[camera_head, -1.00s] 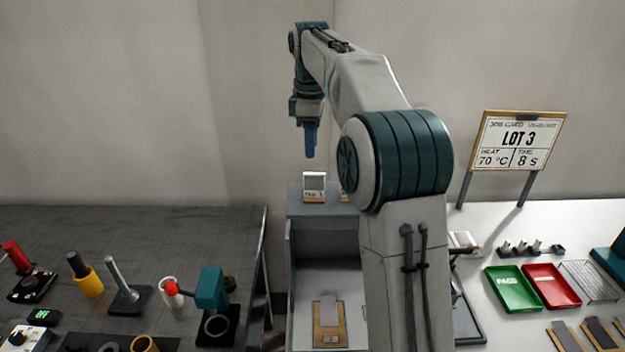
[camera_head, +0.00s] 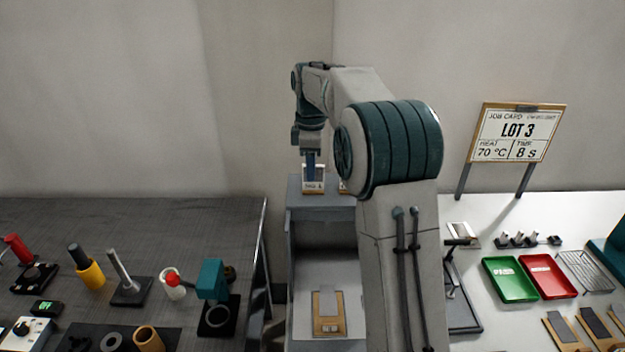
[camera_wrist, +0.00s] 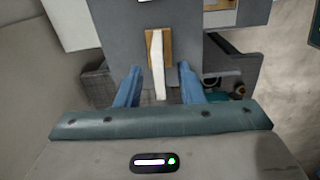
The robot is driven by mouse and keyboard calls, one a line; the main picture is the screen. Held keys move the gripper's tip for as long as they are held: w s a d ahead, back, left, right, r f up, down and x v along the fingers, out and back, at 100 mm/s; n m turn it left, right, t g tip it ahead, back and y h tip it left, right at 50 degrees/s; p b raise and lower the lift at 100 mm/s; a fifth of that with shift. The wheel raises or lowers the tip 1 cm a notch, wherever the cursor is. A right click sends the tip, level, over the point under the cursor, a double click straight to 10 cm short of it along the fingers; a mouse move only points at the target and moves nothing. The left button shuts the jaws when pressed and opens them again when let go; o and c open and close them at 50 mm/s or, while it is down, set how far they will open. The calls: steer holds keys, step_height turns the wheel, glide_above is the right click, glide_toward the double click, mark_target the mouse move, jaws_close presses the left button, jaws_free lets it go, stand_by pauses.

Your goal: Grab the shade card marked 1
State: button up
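A pale shade card (camera_head: 313,184) stands upright in a wooden holder on top of the grey stand (camera_head: 300,207). Its small label looks like it ends in 1, but the print is blurred. My gripper (camera_head: 311,175) points down right at this card, its blue fingers overlapping the card's upper part. In the wrist view, the fingers (camera_wrist: 158,80) are spread, with the card (camera_wrist: 157,65) seen edge-on between them and a gap on each side. Its wooden holder (camera_wrist: 167,36) is just beyond. A second card (camera_head: 343,187) on the stand is mostly hidden by my arm.
A lower wooden-backed card (camera_head: 327,315) lies in the grey stand's bay. The dark bench (camera_head: 150,225) at left holds several tools. The white table at right holds a green tray (camera_head: 510,279), a red tray (camera_head: 548,276) and the LOT 3 sign (camera_head: 517,133).

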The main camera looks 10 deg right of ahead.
mark_target(313, 188)
steer(key=shift+d+f+p, duration=0.2)
steer(key=shift+f+p, duration=0.2)
steer(key=shift+f, duration=1.55)
jaws_close()
